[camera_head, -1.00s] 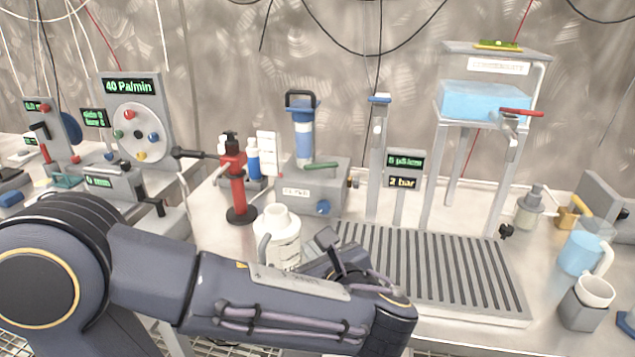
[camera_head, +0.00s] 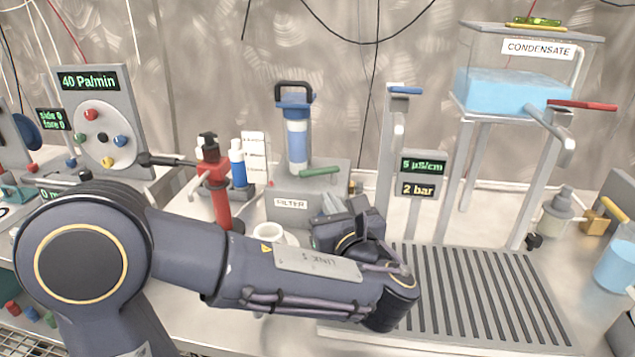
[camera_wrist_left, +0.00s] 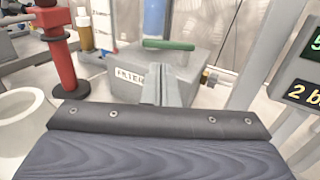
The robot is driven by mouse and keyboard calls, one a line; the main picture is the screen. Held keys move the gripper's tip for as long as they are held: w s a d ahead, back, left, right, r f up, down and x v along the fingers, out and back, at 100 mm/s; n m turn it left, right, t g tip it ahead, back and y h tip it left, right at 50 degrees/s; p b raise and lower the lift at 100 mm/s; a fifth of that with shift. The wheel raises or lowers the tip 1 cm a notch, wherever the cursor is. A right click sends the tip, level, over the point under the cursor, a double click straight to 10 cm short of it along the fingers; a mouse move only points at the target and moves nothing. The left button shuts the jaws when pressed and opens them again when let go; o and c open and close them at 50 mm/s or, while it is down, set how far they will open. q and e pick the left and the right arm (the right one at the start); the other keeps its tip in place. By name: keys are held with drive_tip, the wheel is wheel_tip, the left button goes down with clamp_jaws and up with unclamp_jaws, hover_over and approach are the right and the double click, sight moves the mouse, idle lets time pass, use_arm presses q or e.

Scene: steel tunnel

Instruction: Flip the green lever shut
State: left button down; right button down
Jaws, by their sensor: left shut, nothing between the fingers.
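The green lever (camera_head: 319,172) lies about level on top of the grey box labelled FILTER (camera_head: 292,206), at the foot of the blue filter housing (camera_head: 298,135). It also shows in the left wrist view as a green bar (camera_wrist_left: 168,45) across the box top. My left gripper (camera_head: 328,205) is in front of the box, below the lever in the picture. Its fingers (camera_wrist_left: 166,85) are together and empty, pointing at the box, and seem apart from the lever. My arm hides part of the box's front. My right gripper is not in view.
A white jug (camera_head: 268,235) stands close to my left wrist, partly hidden. A red stand (camera_head: 213,185) is left of the box. The blue-handled post (camera_head: 391,150) and the 2 bar display (camera_head: 422,176) stand right. A slatted drain tray (camera_head: 480,300) lies at front right.

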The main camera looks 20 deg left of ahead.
sight(308, 174)
use_arm(q)
drive_tip(key=x, duration=0.8)
drive_tip(key=shift+b, duration=0.4)
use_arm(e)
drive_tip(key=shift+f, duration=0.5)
use_arm(q)
drive_tip(key=shift+a+m+t+h, duration=0.35)
drive_tip(key=shift+m+t+h, duration=0.25)
drive_tip(key=shift+h, duration=0.1)
drive_tip(key=shift+w+a+f+m+t+h+b, duration=0.15)
drive_tip(key=shift+a+m+t+h+b, duration=0.5)
drive_tip(key=shift+h, duration=0.35)
drive_tip(key=shift+w+a+f+b, duration=0.1)
drive_tip(key=shift+w+a+b, duration=0.15)
drive_tip(key=shift+b, duration=0.2)
drive_tip(key=shift+w+a, duration=0.15)
drive_tip(key=shift+w, duration=0.05)
drive_tip(key=shift+r, duration=0.25)
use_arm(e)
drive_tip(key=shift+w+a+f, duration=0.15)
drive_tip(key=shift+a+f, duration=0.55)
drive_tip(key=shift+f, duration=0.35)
